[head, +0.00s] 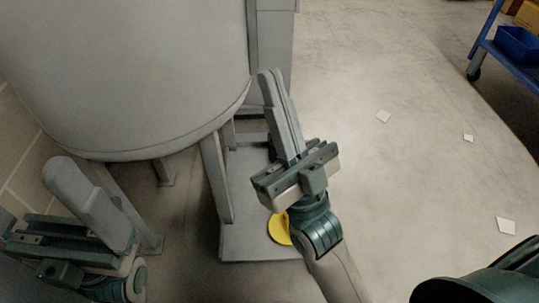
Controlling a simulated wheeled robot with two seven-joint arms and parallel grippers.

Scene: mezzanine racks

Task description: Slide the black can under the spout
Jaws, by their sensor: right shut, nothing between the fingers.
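My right gripper (270,76) is shut and empty, with its fingers pointing up the picture beside the large grey tank (125,70). Below its wrist, a yellow disc (278,228) shows partly on the grey base plate (245,240) by the tank's legs. My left gripper (62,172) is at the left, below the tank; its fingers overlap from this angle, so I cannot tell whether they are open. I cannot make out the black can or the spout; the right gripper and arm cover part of the plate.
Grey legs (216,178) hold the tank above the floor. A grey post (272,50) stands behind the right gripper. A blue cart (490,50) with a blue bin (517,44) is at the upper right. The floor between is open, with several pale scraps (383,116).

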